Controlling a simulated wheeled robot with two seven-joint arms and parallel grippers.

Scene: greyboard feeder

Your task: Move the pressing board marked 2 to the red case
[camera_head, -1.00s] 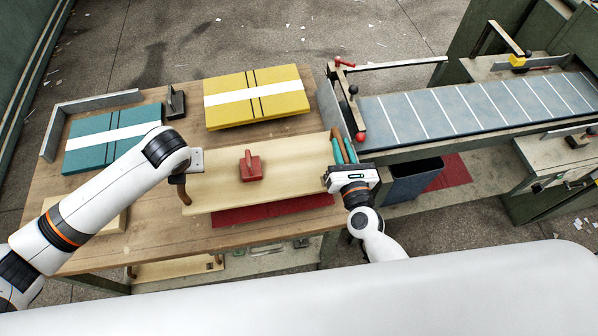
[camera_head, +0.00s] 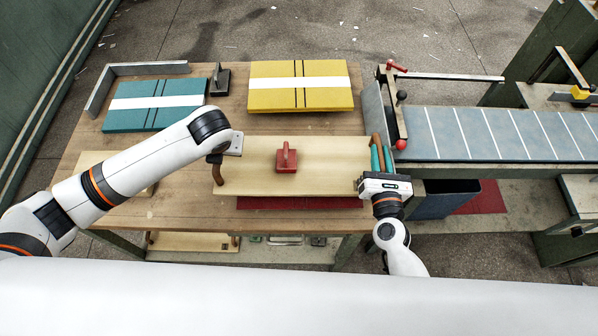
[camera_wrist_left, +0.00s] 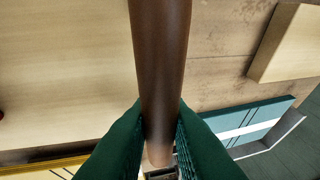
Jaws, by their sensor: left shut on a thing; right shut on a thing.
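A pale wooden pressing board (camera_head: 330,172) with a red grip block (camera_head: 287,160) in its middle lies between my two grippers; no number on it is legible. My left gripper (camera_wrist_left: 160,128) is shut on the brown handle (camera_wrist_left: 160,50) at the board's left end; in the head view my arm partly hides it. My right gripper (camera_head: 381,158) has its teal fingers shut on the brown handle (camera_head: 376,143) at the right end. The red case (camera_head: 300,203) shows as a strip under the board's near edge; most of it is hidden. I cannot tell the gap between them.
A yellow case (camera_head: 270,98) and a teal case (camera_head: 130,119), each with a white band, stand behind on the table. Another pale board (camera_wrist_left: 290,45) lies at the left, partly behind my arm. The conveyor (camera_head: 470,135) and its red-knobbed stop (camera_head: 400,143) border the right.

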